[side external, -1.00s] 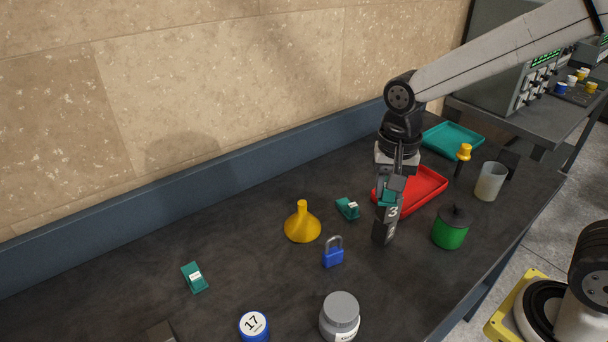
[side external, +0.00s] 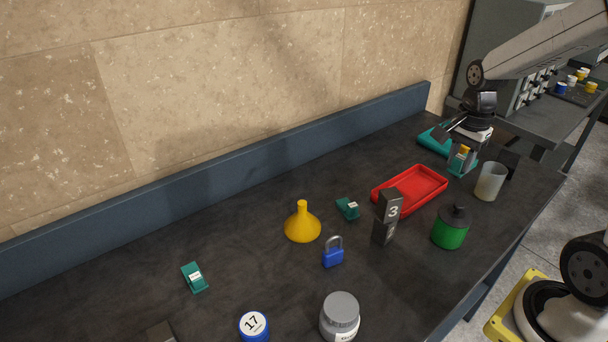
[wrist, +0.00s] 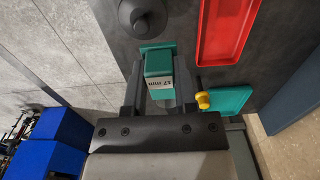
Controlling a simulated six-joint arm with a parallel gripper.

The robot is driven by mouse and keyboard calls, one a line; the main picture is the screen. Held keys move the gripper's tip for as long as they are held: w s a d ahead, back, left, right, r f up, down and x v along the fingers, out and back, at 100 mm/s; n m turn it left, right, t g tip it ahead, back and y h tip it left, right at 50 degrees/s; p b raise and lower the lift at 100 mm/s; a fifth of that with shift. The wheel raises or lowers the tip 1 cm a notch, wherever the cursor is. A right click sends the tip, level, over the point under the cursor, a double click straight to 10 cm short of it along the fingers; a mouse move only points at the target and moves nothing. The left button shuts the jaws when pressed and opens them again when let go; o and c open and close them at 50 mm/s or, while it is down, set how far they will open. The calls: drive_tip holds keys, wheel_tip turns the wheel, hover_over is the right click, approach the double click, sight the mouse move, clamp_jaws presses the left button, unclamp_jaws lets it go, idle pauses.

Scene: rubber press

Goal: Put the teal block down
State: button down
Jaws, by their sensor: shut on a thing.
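My gripper (side external: 460,150) is shut on a teal block (side external: 463,167). In the wrist view the block (wrist: 157,62) sits between the two fingertips (wrist: 155,80), with a white label facing the camera. In the side view the gripper is at the far right end of the table, beside the teal tray (side external: 432,143), which it partly hides. I cannot tell the block's height above the table. Two similar teal blocks lie on the table, one near the funnel (side external: 347,208) and one at the left (side external: 194,277).
A yellow-topped peg (wrist: 203,100) stands close to the gripper. A yellow funnel (side external: 302,225) and blue padlock (side external: 333,257) stand farther left.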

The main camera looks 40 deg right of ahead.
drive_tip(key=shift+f, duration=2.5)
drive_tip(key=w+d+f, duration=0.3)
drive_tip(key=w+f, duration=0.1)
drive_tip(key=w, duration=0.4)
hover_over(405, 196)
drive_tip(key=s, duration=0.1)
drive_tip(key=f, duration=0.4)
drive_tip(key=shift+a+f, duration=0.2)
drive_tip(key=shift+f, duration=0.1)
drive_tip(key=shift+w+d+f, duration=0.15)
drive_tip(key=shift+w+f, duration=0.15)
drive_tip(key=shift+f, duration=0.05)
drive_tip(key=shift+w+f, duration=0.25)
drive_tip(key=shift+f, duration=0.3)
drive_tip(key=shift+d+f, duration=0.1)
drive_tip(key=shift+f, duration=1.2)
drive_tip(key=shift+f, duration=0.1)
